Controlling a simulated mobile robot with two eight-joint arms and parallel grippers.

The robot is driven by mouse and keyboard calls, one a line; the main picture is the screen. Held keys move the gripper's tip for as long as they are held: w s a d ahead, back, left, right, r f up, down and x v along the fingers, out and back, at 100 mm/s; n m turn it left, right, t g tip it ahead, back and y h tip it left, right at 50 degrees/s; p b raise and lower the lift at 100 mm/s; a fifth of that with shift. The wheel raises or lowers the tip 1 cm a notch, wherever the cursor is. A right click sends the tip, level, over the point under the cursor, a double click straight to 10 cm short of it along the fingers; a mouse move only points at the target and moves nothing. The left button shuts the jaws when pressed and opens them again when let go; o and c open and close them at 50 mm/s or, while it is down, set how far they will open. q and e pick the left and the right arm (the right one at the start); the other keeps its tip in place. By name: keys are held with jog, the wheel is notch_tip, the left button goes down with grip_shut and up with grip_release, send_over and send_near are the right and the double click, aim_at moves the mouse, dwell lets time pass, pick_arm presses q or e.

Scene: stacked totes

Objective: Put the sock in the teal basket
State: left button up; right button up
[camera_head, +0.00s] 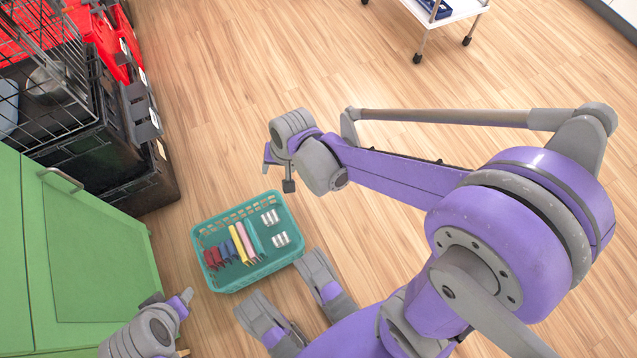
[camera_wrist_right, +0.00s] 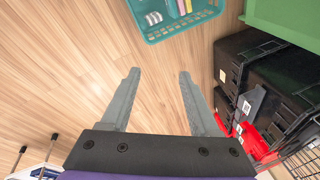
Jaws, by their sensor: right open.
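The teal basket (camera_head: 216,279) stands on the wooden floor in the head view; part of it shows at the top of the right wrist view (camera_wrist_right: 183,30). It holds a row of red, blue, yellow, pink and teal items and two small white-silver packs. I cannot pick out a sock for certain in either view. My right gripper (camera_head: 278,172) is above the floor just beyond the basket, its fingers mostly hidden by the wrist. In the right wrist view its two grey fingers (camera_wrist_right: 158,74) are apart with nothing between them. My left gripper (camera_head: 183,301) is at the lower left, its fingers unclear.
Stacked black totes (camera_head: 150,185) stand at the left, with red totes (camera_head: 100,35) behind. A wire basket (camera_head: 45,65) on top holds a grey rounded thing. A green cabinet (camera_head: 100,245) is at the lower left. A white cart (camera_head: 455,10) stands far back. The middle floor is clear.

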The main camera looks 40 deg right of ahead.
jog(key=s+d+r+n, duration=0.1)
jog(key=s+r+n, duration=0.1)
jog(key=s, duration=0.5)
jog(key=s+r+n+t+h, duration=0.1)
jog(key=s+r+n, duration=0.2)
jog(key=s+n, duration=0.2)
jog(key=shift+s+d, duration=0.4)
jog(key=shift+s, duration=0.7)
jog(key=shift+c, duration=1)
jog(key=shift+w+a, duration=0.1)
